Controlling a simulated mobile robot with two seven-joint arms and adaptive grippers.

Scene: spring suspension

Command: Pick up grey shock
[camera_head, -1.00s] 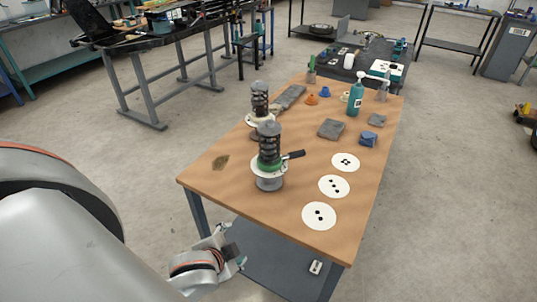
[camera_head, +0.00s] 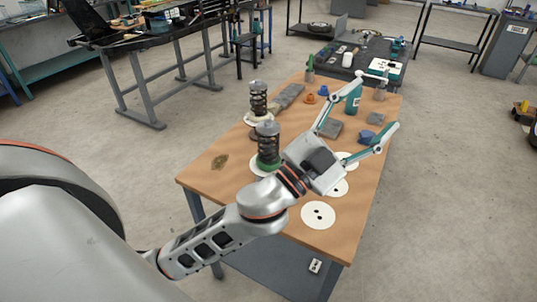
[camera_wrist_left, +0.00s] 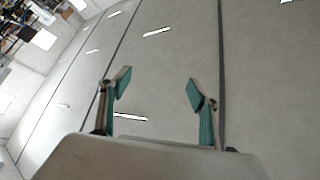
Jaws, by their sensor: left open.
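Two upright spring shocks stand on the wooden table (camera_head: 235,185). The rear shock (camera_head: 258,100) has a grey top and dark coil above a pale disc. My left gripper (camera_head: 376,102) is open and empty, over the table right of the front shock, fingers spread toward the far right. Its two teal-tipped fingers also show apart in the left wrist view (camera_wrist_left: 160,86), with nothing between them. My right gripper is not seen.
White discs with black holes (camera_head: 319,215) lie at the table's right front. Grey blocks (camera_head: 330,128), a blue piece (camera_head: 323,90) and a teal bottle (camera_head: 354,100) stand farther back, partly behind my fingers. The table's front left corner is mostly clear.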

